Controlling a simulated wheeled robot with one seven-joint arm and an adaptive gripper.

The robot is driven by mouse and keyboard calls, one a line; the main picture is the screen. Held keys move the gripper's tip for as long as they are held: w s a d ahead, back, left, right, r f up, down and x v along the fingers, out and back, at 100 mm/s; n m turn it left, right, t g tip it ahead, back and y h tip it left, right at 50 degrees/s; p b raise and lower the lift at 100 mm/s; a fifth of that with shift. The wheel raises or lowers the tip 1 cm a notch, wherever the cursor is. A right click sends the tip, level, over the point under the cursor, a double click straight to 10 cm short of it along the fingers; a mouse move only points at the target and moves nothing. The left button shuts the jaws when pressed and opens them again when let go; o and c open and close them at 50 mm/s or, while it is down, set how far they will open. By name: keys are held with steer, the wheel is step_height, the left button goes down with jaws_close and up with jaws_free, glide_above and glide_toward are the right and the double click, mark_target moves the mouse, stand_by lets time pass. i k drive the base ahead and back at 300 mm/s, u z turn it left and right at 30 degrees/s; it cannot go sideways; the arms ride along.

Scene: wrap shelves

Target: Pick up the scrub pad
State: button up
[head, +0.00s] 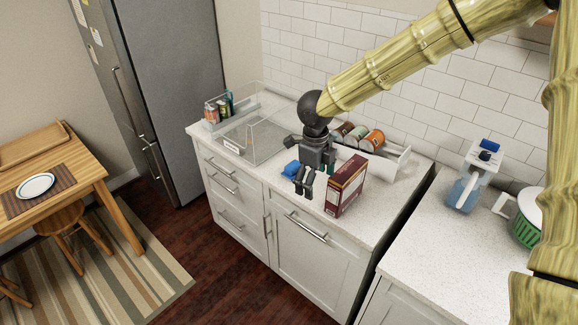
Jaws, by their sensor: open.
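A small blue object (291,169), which looks like the scrub pad, lies on the light speckled counter (258,178). My gripper (303,187) is open, with its fingers pointing down just to the right and front of the blue object. The fingers look apart from it and appear empty. Part of the blue object's right side may be hidden behind my gripper. Its exact height above the counter is hard to tell.
A dark red box (346,186) stands upright close to the right of my gripper. A clear-walled bin (256,142) is at left, and a white rack (392,163) with jars is behind.

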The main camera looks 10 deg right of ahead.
mark_target(290, 172)
steer(key=i, duration=0.95)
steer(key=z, duration=0.05)
